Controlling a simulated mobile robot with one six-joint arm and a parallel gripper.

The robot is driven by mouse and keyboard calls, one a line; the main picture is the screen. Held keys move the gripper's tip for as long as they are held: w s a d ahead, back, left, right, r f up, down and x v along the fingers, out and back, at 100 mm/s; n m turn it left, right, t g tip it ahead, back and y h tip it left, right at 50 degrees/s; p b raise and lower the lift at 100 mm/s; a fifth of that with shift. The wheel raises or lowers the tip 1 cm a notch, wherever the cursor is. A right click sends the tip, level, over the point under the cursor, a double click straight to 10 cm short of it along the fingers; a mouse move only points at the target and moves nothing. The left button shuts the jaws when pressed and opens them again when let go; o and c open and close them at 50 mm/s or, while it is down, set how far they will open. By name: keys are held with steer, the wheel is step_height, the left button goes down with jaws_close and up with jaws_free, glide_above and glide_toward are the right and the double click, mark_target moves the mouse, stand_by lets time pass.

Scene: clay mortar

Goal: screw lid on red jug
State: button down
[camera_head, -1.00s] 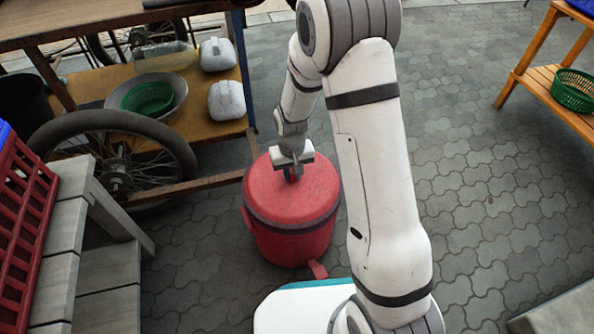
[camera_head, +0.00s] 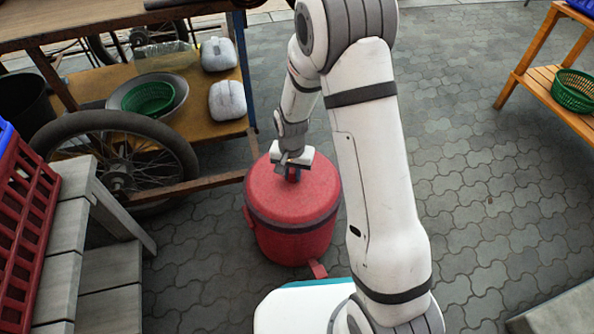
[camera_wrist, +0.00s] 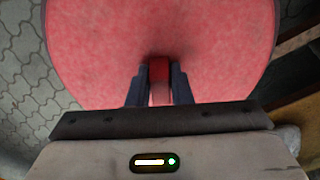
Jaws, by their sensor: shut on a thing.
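The red jug (camera_head: 292,238) stands upright on the paving, left of my arm in the head view. Its red lid (camera_head: 268,184) sits on top, and I cannot tell how tightly it is seated. The lid fills much of the wrist view (camera_wrist: 100,50). My gripper (camera_head: 293,176) points down at the middle of the lid. In the wrist view, its two dark fingers (camera_wrist: 159,85) are shut on the small red knob (camera_wrist: 159,70) of the lid. A red spout or handle (camera_head: 318,270) sticks out low on the jug's front side.
A wooden cart with a wheel (camera_head: 118,160) stands close behind left, holding a green basket (camera_head: 148,98) in a metal bowl. Grey wooden steps (camera_head: 108,272) with a red crate (camera_head: 25,220) are at left. Paving (camera_head: 490,190) at right is clear.

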steer(key=m, duration=0.6)
steer(key=shift+s+f, duration=0.15)
steer(key=shift+s, duration=0.1)
steer(key=m, duration=0.7)
steer(key=c, duration=1.2)
jaws_free()
steer(key=shift+w, duration=0.15)
steer(key=shift+c, duration=0.2)
steer(key=shift+p, duration=0.3)
steer(key=shift+r+p, duration=2.95)
steer(key=shift+r, duration=1.1)
